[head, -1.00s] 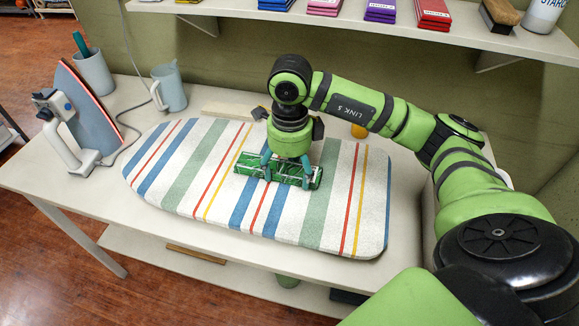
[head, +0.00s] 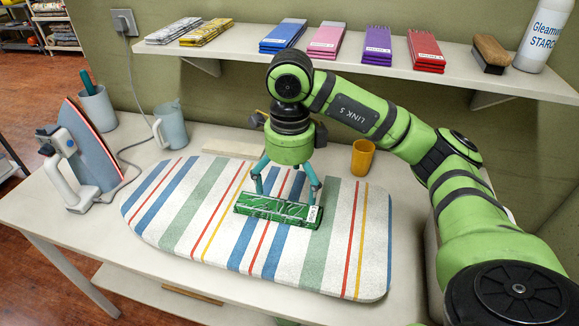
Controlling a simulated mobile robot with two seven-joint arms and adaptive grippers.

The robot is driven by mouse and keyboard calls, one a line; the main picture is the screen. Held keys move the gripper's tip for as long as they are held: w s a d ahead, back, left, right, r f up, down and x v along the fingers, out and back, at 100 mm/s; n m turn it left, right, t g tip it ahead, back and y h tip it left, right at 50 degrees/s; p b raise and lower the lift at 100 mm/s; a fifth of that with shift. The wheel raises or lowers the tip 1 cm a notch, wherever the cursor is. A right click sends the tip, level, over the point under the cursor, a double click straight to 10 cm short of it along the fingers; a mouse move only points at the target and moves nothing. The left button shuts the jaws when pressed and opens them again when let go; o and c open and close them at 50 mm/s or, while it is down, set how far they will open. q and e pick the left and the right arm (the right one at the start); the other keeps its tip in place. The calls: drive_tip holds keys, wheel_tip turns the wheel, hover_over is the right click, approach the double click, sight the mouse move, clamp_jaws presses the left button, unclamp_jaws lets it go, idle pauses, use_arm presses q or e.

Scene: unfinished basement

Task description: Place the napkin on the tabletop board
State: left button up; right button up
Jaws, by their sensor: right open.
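The napkin, a flat green packet with a small white label at its right end (head: 277,210), lies on the striped tabletop board (head: 340,275), near its middle. My right gripper (head: 286,195) is directly above and behind the packet, pointing down. Its teal fingers are spread apart and hold nothing; whether the tips still touch the packet I cannot tell. My left gripper is not in view.
An iron (head: 90,145) stands at the left, its cord running to a wall outlet. A blue-grey jug (head: 170,126), a cup with a teal-handled item (head: 97,108) and an orange cup (head: 362,157) stand behind the board. A shelf (head: 385,68) with folded packs hangs above.

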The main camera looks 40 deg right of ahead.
drive_tip(key=shift+r+p, duration=0.35)
drive_tip(key=shift+r, duration=1.85)
